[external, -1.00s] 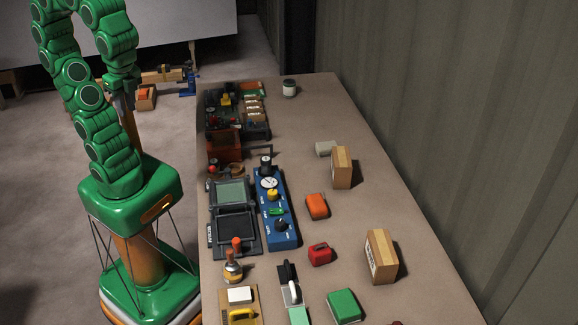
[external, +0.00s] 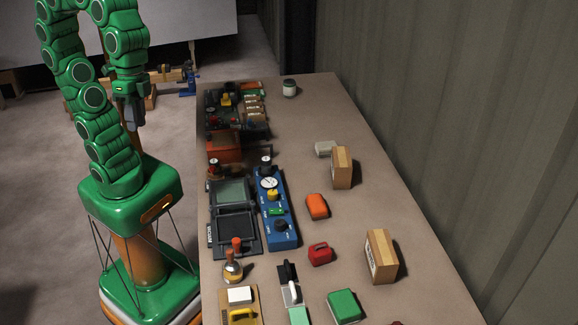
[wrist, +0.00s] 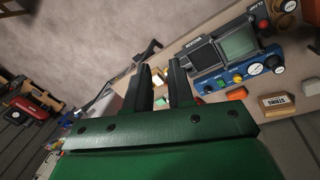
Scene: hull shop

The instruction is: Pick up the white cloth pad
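Another pale, greyish-white block (external: 325,148) lies farther back, beside a wooden box; I cannot tell for sure which is the cloth pad. My gripper (external: 133,118) hangs in the air left of the bench, well away from both. In the wrist view my gripper (wrist: 160,68) has its two dark fingers apart, with nothing held. Small white and yellow things show partly between the fingers, too small to identify.
On the bench (external: 345,225) stand a blue gauge panel (external: 277,215), a grey-screen device (external: 233,195), an orange block (external: 317,206), a red item (external: 320,254), a green block (external: 344,305) and wooden boxes (external: 382,256). A corrugated wall (external: 450,130) runs along the right.

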